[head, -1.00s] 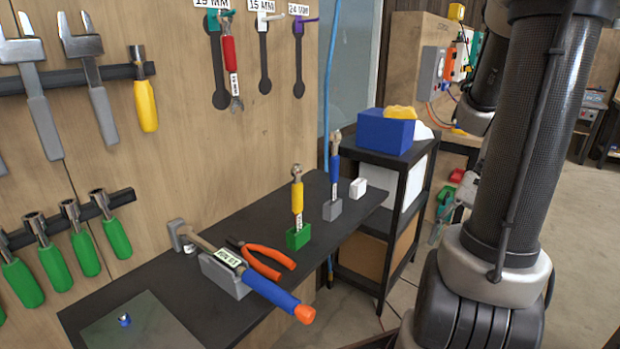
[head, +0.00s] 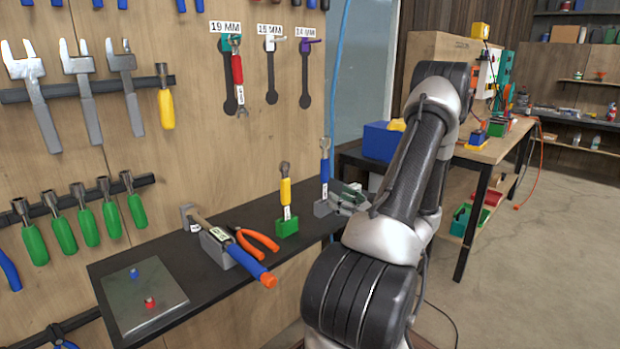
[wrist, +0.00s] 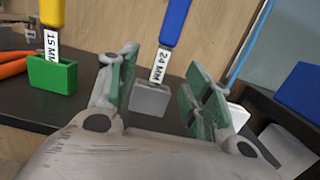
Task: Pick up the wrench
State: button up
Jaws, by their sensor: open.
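A blue wrench (head: 325,162) tagged 24 MM stands upright in a grey holder (head: 321,208) on the dark shelf. In the wrist view the blue wrench (wrist: 174,22) and its grey holder (wrist: 150,100) show between my fingers, farther off. A yellow wrench (head: 286,190) tagged 15 MM stands in a green holder (head: 287,227) to their left. A red wrench (head: 238,72) hangs on the wall under the 19 MM label. My gripper (head: 347,196) is open and empty, just right of the grey holder; its fingers (wrist: 160,88) are spread apart in the wrist view.
Orange-handled pliers (head: 262,239) and a blue-handled hammer (head: 250,262) lie left on the shelf (head: 195,282). A metal plate (head: 140,305) with two small knobs is nearer. A blue bin (head: 380,142) stands behind my arm.

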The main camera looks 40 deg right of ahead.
aim_at(325, 184)
jog(key=shift+w+r, duration=0.25)
jog(key=shift+r, duration=0.1)
jog(key=w, duration=0.2)
jog(key=w+r, duration=0.1)
jog(key=w, duration=0.4)
jog(key=shift+w+a+r, duration=0.1)
jog(key=shift+r, duration=0.15)
jog(key=shift+c, duration=0.4)
grip_shut()
